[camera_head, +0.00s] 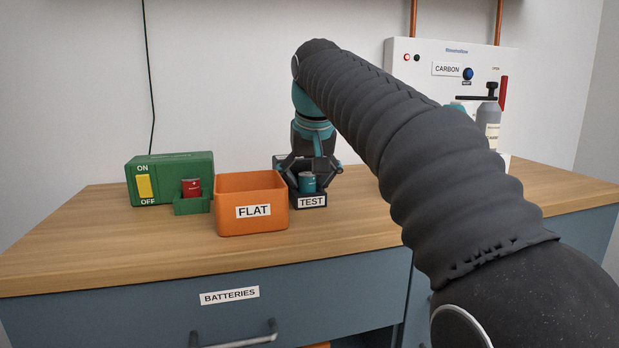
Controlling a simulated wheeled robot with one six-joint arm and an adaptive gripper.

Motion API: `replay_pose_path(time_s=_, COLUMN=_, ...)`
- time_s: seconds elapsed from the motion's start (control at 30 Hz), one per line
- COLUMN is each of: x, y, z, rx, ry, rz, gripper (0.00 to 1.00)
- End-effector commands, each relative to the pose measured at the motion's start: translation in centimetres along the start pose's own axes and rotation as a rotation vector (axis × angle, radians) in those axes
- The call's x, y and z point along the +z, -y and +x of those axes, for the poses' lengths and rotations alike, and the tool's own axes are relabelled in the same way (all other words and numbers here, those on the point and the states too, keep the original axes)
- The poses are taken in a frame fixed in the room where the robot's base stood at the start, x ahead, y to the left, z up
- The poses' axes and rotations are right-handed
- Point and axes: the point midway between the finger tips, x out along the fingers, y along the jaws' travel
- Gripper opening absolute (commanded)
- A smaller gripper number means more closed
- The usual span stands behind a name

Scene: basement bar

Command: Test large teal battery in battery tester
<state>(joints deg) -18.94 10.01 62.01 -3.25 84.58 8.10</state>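The teal battery (307,182) stands upright in the dark battery tester (312,201) labelled TEST, on the wooden counter. My gripper (308,172) points down over the tester, with its dark fingers around or beside the battery's upper part. I cannot tell whether the fingers touch the battery, as they are small and partly hidden at this distance.
An orange bin (252,219) labelled FLAT stands left of the tester, close to it. A green box (170,177) with a yellow ON/OFF switch holds a red battery (191,187). A white CARBON panel (450,55) stands at the back right. The counter (110,245) is clear at front left.

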Motion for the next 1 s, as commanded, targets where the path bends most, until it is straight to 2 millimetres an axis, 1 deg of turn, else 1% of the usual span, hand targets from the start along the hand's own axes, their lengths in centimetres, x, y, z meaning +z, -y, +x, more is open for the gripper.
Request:
replay_pose_path(time_s=0.03, x=0.7, y=0.4, z=1.2, rx=-0.001, ry=0.036, rz=-0.013, gripper=0.62)
replay_pose_path(time_s=0.17, x=0.7, y=0.6, z=1.0, rx=-0.003, ry=0.036, rz=-0.017, gripper=0.62)
replay_pose_path(time_s=0.27, x=0.6, y=0.7, z=0.3, rx=-0.004, ry=0.034, rz=-0.018, gripper=0.62)
replay_pose_path(time_s=0.37, x=0.6, y=0.7, z=-1.1, rx=-0.006, ry=0.029, rz=-0.017, gripper=0.62)
replay_pose_path(time_s=0.5, x=0.3, y=0.3, z=-4.2, rx=-0.005, ry=0.018, rz=-0.01, gripper=0.62)
replay_pose_path(time_s=0.7, x=0.1, y=-0.2, z=-7.9, rx=-0.001, ry=0.009, rz=-0.001, gripper=0.62)
replay_pose_path(time_s=0.83, x=0.0, y=-0.2, z=-9.7, rx=-0.001, ry=0.004, rz=0.0, gripper=0.62)
replay_pose_path(time_s=1.0, x=-0.1, y=-0.2, z=-11.2, rx=-0.001, ry=0.001, rz=0.0, gripper=0.62)
